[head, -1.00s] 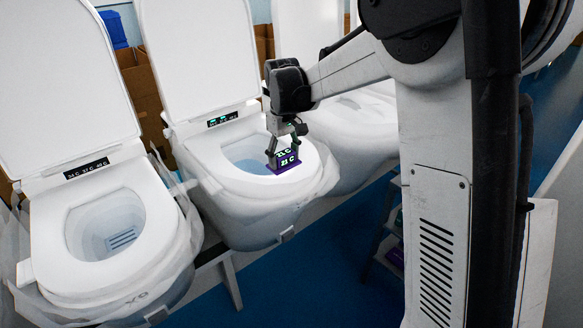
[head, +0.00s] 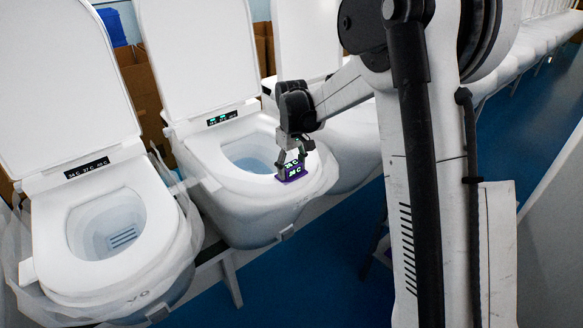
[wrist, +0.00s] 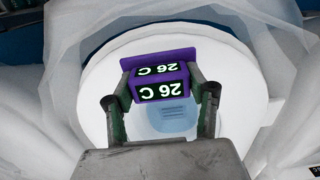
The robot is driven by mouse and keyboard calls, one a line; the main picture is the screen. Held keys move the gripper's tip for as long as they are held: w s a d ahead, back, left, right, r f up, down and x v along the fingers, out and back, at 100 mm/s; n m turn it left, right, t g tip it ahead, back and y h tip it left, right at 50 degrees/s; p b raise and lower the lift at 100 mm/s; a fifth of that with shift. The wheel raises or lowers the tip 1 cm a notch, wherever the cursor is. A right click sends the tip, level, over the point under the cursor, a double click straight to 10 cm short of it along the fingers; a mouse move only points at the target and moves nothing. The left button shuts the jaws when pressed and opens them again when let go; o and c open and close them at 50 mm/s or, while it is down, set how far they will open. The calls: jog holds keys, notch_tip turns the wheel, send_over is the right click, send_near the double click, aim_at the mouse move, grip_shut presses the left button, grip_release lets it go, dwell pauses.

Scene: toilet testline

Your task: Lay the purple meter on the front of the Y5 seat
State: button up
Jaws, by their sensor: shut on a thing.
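The purple meter (head: 292,173) has lit displays; they read 26 C in the wrist view (wrist: 160,62). My gripper (head: 293,157) is shut on the meter, with one finger at each side of it in the wrist view (wrist: 160,93). The meter is over the front of the middle toilet's white seat (head: 215,158), near its right-hand rim in the head view. I cannot tell whether it touches the seat. The wrist view shows the seat ring (wrist: 100,85) behind the meter, with the bowl below it. I cannot read a Y5 label on this toilet.
Another toilet (head: 55,225) with a raised lid stands to the left, its front label unclear. More toilets stand in the row to the right. Clear plastic wrap (wrist: 72,30) hangs around the bowls. Blue floor (head: 300,290) lies open in front.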

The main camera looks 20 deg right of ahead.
aim_at(292, 165)
jog(key=o, duration=1.3)
jog(key=shift+f, duration=0.1)
jog(key=shift+c, duration=0.2)
notch_tip(292, 165, up, 12)
jog(key=s+r+m+t, duration=0.1)
jog(key=s+r+t, duration=0.1)
jog(key=s+r, duration=0.5)
jog(key=s+f+m+t, duration=0.2)
jog(key=s, duration=1.1)
jog(key=s+f+m+t, duration=0.1)
jog(key=s+f+t, duration=0.2)
jog(key=s, duration=1)
jog(key=shift+s+f+m, duration=0.15)
jog(key=shift+s+m, duration=0.1)
jog(key=shift+m, duration=0.15)
jog(key=shift+b, duration=0.35)
